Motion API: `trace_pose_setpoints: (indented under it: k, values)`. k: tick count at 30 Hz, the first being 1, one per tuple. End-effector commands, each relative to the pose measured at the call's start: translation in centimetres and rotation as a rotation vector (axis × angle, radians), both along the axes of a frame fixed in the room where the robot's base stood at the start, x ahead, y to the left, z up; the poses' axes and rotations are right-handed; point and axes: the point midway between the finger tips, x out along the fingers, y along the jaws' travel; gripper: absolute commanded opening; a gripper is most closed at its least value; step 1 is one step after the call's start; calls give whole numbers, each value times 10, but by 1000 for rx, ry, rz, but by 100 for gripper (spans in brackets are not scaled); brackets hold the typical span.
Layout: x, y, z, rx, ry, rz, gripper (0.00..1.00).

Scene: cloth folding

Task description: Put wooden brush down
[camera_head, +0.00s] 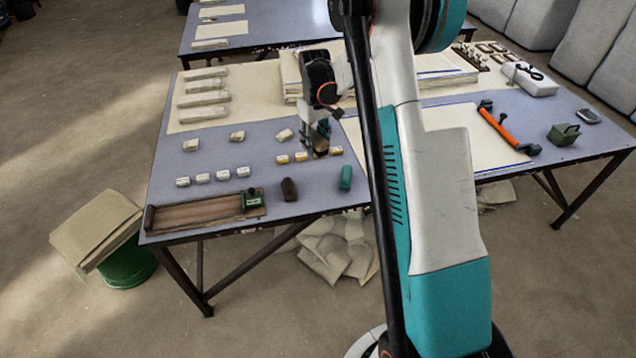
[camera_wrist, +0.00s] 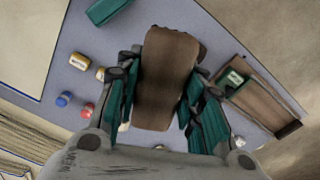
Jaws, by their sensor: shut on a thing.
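The wooden brush (camera_wrist: 167,75) is a brown, broad block that fills the space between my fingers in the wrist view. My gripper (camera_wrist: 158,98) has teal fingers shut on its two sides. In the head view my gripper (camera_head: 320,142) points down over the front part of the blue-grey table (camera_head: 260,208). The brush is hard to make out there among the dark fingers. I cannot tell how far it is from the tabletop.
A wooden tray (camera_head: 190,214) with a green item lies at the front left edge. A small brown block (camera_head: 289,190) and a teal block (camera_head: 346,177) stand near the front edge. Small yellow-banded rolls (camera_head: 300,157) lie close to my gripper. Bare tabletop lies between these.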

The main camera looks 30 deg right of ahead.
Motion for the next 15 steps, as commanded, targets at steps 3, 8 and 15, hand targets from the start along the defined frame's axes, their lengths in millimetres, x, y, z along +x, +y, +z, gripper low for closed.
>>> trace_pose_setpoints:
  k: [3,8,15]
  values:
    - [4,-12,0,1,0,5,9]
    - [5,-13,-31,1,0,8,9]
    - [5,-13,-91,1,0,7,9]
